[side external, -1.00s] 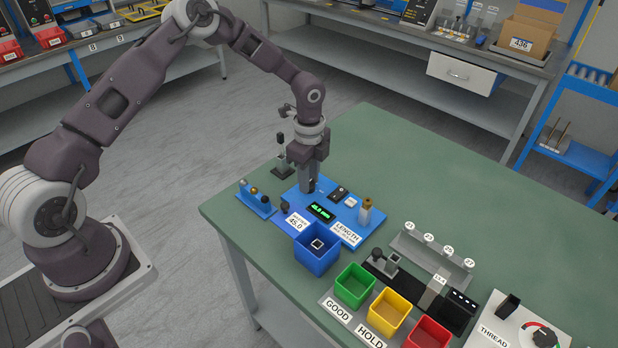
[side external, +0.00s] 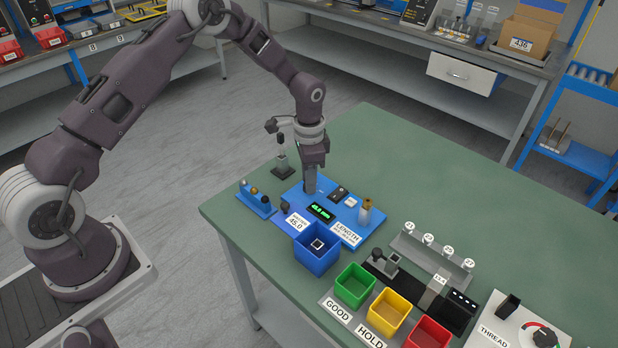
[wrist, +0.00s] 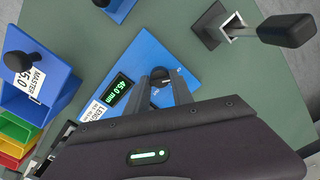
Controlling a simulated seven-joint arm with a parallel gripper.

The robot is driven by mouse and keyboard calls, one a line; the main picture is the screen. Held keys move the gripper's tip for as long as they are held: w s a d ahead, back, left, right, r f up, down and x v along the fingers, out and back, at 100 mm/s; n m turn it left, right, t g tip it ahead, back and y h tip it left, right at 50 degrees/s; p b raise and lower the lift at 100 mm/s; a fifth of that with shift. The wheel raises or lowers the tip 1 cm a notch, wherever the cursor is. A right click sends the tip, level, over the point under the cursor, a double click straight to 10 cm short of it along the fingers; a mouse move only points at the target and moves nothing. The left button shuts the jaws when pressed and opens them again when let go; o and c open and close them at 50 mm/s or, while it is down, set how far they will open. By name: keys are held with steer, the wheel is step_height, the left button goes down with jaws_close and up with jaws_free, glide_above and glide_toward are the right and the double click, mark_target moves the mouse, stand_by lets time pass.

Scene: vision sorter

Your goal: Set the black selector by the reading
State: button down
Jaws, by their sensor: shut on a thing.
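My gripper (side external: 310,188) points down at the back left part of the blue gauge panel (side external: 372,226). In the wrist view its two fingers (wrist: 163,94) are shut on the black selector (wrist: 158,75), a small round dark knob on the panel; the fingers hide part of it. In the side view the selector is hidden by the fingers. The green display (wrist: 119,95) on the panel reads about 45.0 mm; it also shows in the side view (side external: 321,211). A white label with LENGTH (side external: 346,232) lies in front of the display.
A MASTER 45.0 label (side external: 297,222) is on a blue block left of the display. A blue bin (side external: 317,262) stands in front. Green (side external: 355,287), yellow (side external: 390,312) and red (side external: 427,334) bins stand to the right. A black-handled lever (wrist: 288,30) stands behind the panel.

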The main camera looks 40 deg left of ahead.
steer(key=shift+n, duration=0.5)
steer(key=c, duration=1.1)
jaws_free()
step_height(320, 180, up, 7)
steer(key=shift+r, duration=0.1)
steer(key=shift+r, duration=0.1)
